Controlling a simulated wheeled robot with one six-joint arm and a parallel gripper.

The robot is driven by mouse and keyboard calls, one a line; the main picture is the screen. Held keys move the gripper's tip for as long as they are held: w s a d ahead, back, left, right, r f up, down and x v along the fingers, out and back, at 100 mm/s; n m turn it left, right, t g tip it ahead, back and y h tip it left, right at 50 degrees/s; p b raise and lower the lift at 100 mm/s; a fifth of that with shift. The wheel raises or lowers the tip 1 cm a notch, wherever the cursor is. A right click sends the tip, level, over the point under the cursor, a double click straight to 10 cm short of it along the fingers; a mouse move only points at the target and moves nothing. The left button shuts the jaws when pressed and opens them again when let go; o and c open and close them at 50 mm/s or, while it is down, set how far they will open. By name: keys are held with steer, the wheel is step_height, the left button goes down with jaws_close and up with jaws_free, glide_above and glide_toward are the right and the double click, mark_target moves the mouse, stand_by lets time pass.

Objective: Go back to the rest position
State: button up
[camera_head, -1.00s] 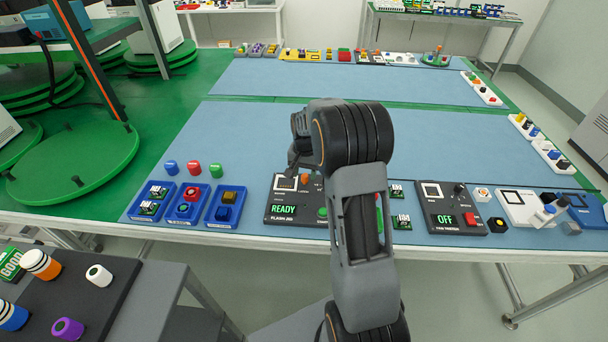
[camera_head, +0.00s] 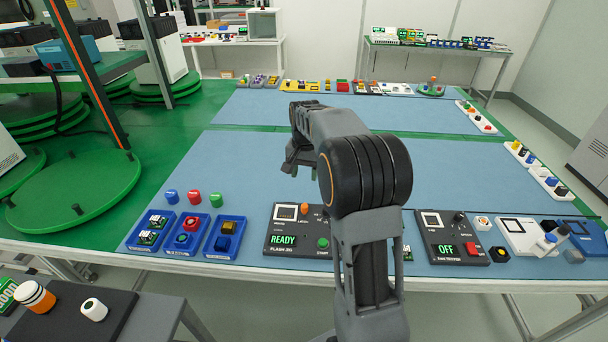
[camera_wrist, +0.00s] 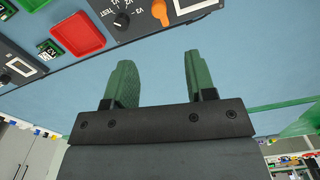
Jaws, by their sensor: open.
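My gripper (camera_wrist: 156,82) shows in the wrist view with its two green fingers apart and nothing between them. In the head view my gripper (camera_head: 292,170) is raised over the blue mat, behind the READY device, and is partly hidden by my wrist. The READY device (camera_head: 283,254), a dark box with a green button and an orange knob, stands at the table's front edge. In the wrist view a dark panel with a dial (camera_wrist: 124,18) and an orange knob lies beyond the fingers, apart from them.
Blue trays (camera_head: 188,233) with small parts stand at the front left, with coloured caps (camera_head: 194,198) behind them. The OFF device (camera_head: 449,238) stands at the front right. The blue mat (camera_head: 440,160) is largely clear. A green turntable (camera_head: 75,190) lies at the left.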

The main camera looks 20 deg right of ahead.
stand_by(0.4)
steer(key=s+a+r+n+t+p, duration=0.1)
steer(key=s+a+r+n+p, duration=0.1)
steer(key=s, duration=0.9)
steer(key=s+a+r+n+t+p, duration=0.2)
steer(key=s+a+n, duration=0.4)
steer(key=s+a, duration=0.3)
step_height(320, 180, up, 2)
steer(key=shift+s+t+p, duration=0.3)
steer(key=shift+s+p, duration=0.35)
steer(key=shift+s, duration=0.45)
steer(key=shift+a, duration=0.1)
steer(key=shift+c, duration=0.7)
